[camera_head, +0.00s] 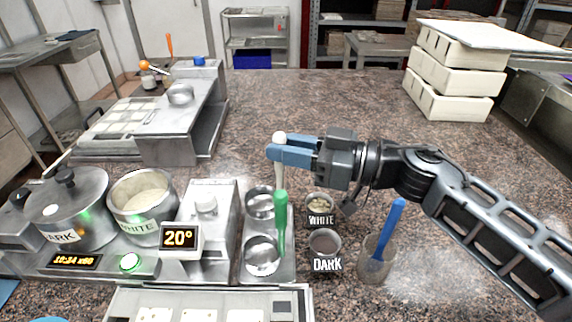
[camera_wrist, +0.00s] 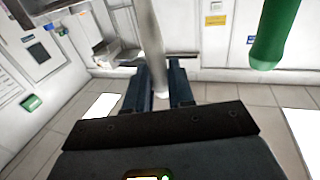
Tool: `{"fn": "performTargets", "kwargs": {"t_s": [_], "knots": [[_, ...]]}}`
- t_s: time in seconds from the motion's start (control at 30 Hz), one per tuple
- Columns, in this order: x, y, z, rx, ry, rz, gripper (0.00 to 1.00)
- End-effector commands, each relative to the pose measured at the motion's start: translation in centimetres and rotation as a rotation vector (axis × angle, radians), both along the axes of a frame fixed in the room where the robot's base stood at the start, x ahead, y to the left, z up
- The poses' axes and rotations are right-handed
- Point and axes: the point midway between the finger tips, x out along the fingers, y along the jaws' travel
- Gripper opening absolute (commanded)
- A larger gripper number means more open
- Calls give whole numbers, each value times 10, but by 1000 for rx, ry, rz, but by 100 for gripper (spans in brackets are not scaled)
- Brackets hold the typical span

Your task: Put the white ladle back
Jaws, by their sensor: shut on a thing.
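My gripper (camera_head: 272,152) is shut on the upper handle of the white ladle (camera_head: 279,137), whose round white end shows above the fingers. The handle hangs about upright above the steel rest (camera_head: 285,268) with two round cups. Its lower end is near the back cup (camera_head: 260,202), partly behind the green ladle handle (camera_head: 281,222); I cannot tell whether it sits in that cup. The front cup (camera_head: 262,256) looks empty. In the wrist view the white handle (camera_wrist: 148,40) runs between my fingers, and the green handle (camera_wrist: 274,35) is at right.
The pot marked WHITE (camera_head: 141,228) and the lidded dark pot (camera_head: 68,215) stand left. Small WHITE (camera_head: 320,203) and DARK (camera_head: 326,242) bowls and a container (camera_head: 374,268) with a blue-handled tool are right of the rest.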

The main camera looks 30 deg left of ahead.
Motion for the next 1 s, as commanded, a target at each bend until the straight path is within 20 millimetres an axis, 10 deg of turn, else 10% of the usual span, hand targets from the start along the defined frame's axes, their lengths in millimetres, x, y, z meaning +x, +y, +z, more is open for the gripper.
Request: {"fn": "performTargets", "kwargs": {"t_s": [0.67, 0.7, 1.0], "knots": [[0, 0, -39, 1, 0, 1, 0], [0, 0, -40, 0, 0, 1, 24], [0, 0, -39, 0, 0, 0, 48]]}}
